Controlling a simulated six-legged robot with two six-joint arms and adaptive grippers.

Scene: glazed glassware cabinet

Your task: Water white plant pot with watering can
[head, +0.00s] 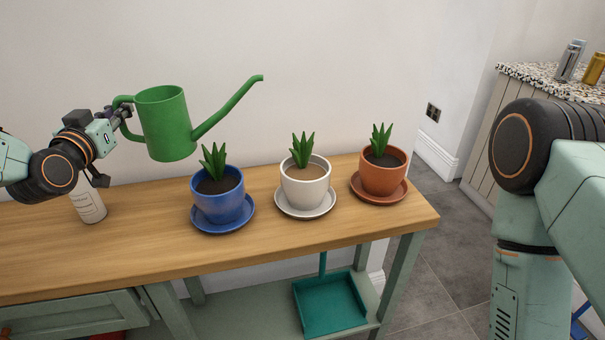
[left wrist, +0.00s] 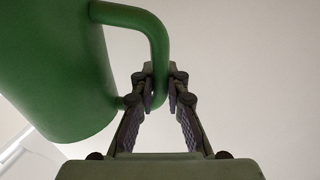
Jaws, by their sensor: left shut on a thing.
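A green watering can (head: 166,124) is held in the air above the wooden table, upright or nearly so, its spout pointing right and up. My left gripper (head: 125,108) is shut on its handle; the left wrist view shows the fingers (left wrist: 161,85) around the handle (left wrist: 158,45) beside the can body (left wrist: 50,70). The white plant pot (head: 305,185) stands on a white saucer (head: 306,212) in the middle of three pots, with a green plant and light brown surface inside. The spout tip is above and left of it. No water stream shows. My right gripper is out of view.
A blue pot (head: 221,204) stands left of the white one, and a terracotta pot (head: 382,177) right of it. A white bottle (head: 88,204) stands behind my left arm. The table (head: 130,245) is clear in front. A teal dustpan (head: 330,303) lies below.

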